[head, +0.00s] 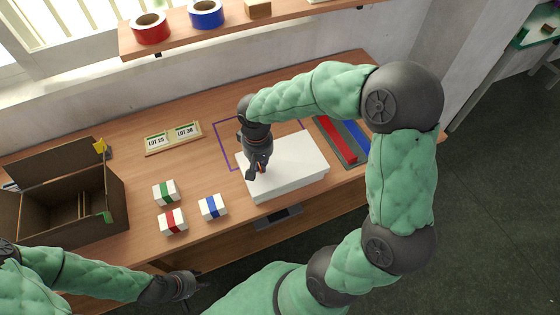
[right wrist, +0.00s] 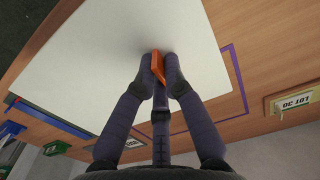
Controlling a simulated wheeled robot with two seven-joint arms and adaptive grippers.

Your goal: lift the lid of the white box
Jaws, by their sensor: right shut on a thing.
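The white box (head: 290,178) stands on the wooden table, at the centre of the head view. Its flat white lid (right wrist: 100,60) fills much of the right wrist view, and I see no gap under it. An orange tab (right wrist: 158,66) stands up from the lid. My right gripper (head: 258,172) is above the lid with its fingers shut on the orange tab; the fingers (right wrist: 160,72) also show on both sides of it in the right wrist view. My left gripper (head: 190,284) is low at the table's front edge, and its finger state is unclear.
Small boxes with green (head: 166,192), red (head: 172,222) and blue (head: 213,207) bands stand left of the white box. An open cardboard box (head: 75,235) is at the far left. A lot card holder (head: 173,138) lies behind. A grey tray with red and blue strips (head: 335,142) is at right.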

